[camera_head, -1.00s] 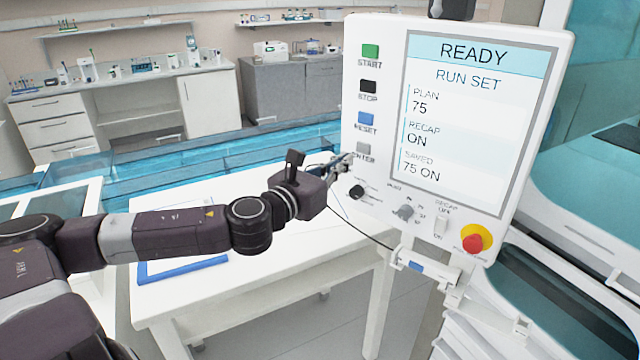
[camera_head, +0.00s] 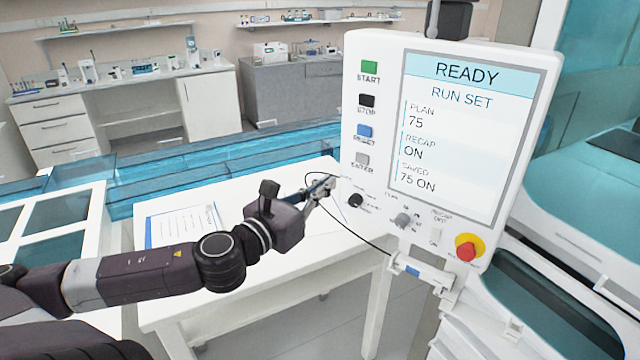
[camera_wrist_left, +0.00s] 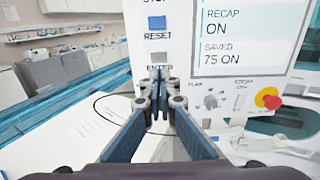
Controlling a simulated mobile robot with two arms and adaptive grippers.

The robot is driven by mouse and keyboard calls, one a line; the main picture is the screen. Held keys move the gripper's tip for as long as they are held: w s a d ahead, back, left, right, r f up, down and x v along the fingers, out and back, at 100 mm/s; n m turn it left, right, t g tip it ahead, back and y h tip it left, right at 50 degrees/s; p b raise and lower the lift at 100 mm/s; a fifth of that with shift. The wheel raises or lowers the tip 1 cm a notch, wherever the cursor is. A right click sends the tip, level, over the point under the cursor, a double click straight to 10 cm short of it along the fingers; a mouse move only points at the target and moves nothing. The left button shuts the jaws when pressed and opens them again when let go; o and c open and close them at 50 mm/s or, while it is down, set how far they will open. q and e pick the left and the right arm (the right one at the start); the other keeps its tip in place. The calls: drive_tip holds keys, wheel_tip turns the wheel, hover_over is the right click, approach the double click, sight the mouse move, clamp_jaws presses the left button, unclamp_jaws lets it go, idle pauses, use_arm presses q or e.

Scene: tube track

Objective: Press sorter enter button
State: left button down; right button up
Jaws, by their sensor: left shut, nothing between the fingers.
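The grey ENTER button (camera_head: 362,159) is the lowest of the column on the left side of the white control panel (camera_head: 385,185). It also shows in the left wrist view (camera_wrist_left: 159,61), just above the fingertips. My left gripper (camera_head: 330,183) is shut and empty, a little left of and below the button; in the left wrist view its fingertips (camera_wrist_left: 159,80) overlap the ENTER label. Whether the tips touch the panel I cannot tell. The screen (camera_head: 466,130) reads READY, RUN SET, PLAN 75, RECAP ON, SAVED 75 ON. My right gripper is not in view.
Above ENTER are the blue RESET (camera_head: 364,131), black STOP (camera_head: 366,100) and green START (camera_head: 369,67) buttons. Below are a black knob (camera_head: 355,200), a grey knob (camera_head: 402,220) and a red emergency stop (camera_head: 467,249). A white table (camera_head: 290,280) with a clipboard (camera_head: 185,224) stands behind my arm.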

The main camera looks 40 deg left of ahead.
use_arm(q)
drive_tip(key=shift+s, duration=0.6)
idle(0.5)
drive_tip(key=shift+a, duration=0.1)
